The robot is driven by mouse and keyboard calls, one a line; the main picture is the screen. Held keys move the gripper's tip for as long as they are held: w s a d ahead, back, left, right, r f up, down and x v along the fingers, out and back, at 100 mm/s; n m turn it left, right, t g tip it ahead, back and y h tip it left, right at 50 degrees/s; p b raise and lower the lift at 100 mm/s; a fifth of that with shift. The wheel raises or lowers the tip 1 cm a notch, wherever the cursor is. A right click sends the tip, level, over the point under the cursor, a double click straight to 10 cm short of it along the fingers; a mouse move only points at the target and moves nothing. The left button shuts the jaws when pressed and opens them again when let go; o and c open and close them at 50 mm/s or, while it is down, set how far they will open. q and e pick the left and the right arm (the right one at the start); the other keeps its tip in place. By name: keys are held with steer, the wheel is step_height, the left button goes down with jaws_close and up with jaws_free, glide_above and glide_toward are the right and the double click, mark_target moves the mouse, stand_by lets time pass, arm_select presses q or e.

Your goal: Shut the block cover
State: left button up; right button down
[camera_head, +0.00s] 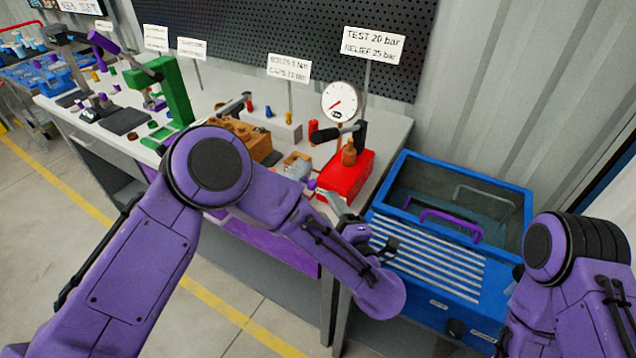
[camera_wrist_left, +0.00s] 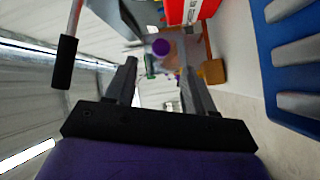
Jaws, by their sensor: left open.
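I cannot tell for sure which part is the block cover. On the bench, a grey block (camera_head: 293,166) with a tan top stands beside a red box (camera_head: 345,175) with a dial gauge (camera_head: 341,101). My left gripper (camera_head: 343,206) is in front of the red box, partly hidden by my own arm. In the left wrist view its two fingers (camera_wrist_left: 160,82) are apart with nothing clearly held. A purple round knob (camera_wrist_left: 161,47) and an orange-brown piece (camera_wrist_left: 212,71) show beyond them. My right arm shows at the right edge, but its gripper is out of view.
A blue tank (camera_head: 407,160) with a see-through top, purple handle (camera_head: 450,226) and ribbed front panel stands right of the bench. Brown blocks (camera_head: 245,138), a green press (camera_head: 176,92) and sign posts fill the bench. The floor in front is clear.

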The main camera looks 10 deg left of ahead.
mark_target(315, 188)
arm_select(q)
steer(key=p+x, duration=0.1)
steer(key=x, duration=0.6)
steer(key=shift+w+a+f, duration=0.1)
jaws_close()
